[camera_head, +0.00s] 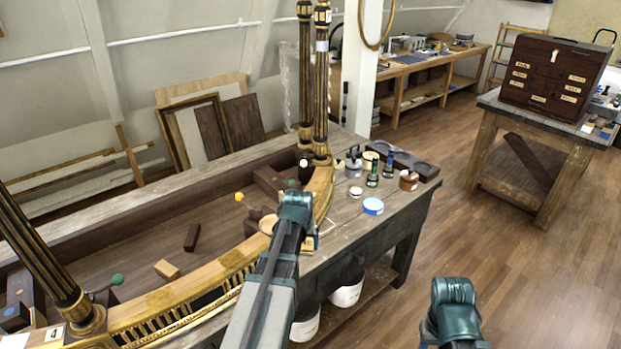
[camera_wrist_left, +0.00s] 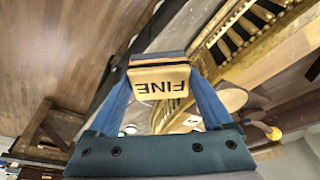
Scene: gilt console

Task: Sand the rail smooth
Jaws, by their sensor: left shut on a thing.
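The rail (camera_head: 215,270) is a curved pale-wood and gilt piece along the console's front, with dark slots below its top face. It also runs across the upper right of the left wrist view (camera_wrist_left: 237,36). My left gripper (camera_wrist_left: 160,85) is shut on a sanding block (camera_wrist_left: 160,80) marked FINE, with one blue finger on each side. The block is close beside the rail; I cannot tell whether they touch. In the head view my left wrist covers part of the rail and mostly hides the fingers. My right arm shows at lower right; its fingers are out of sight.
The rail lies on a wooden bench (camera_head: 345,225) with a dark block (camera_head: 192,237) and a small wood block (camera_head: 167,269). Gilt fluted legs (camera_head: 321,85) stand upright. The floor right of the bench is clear.

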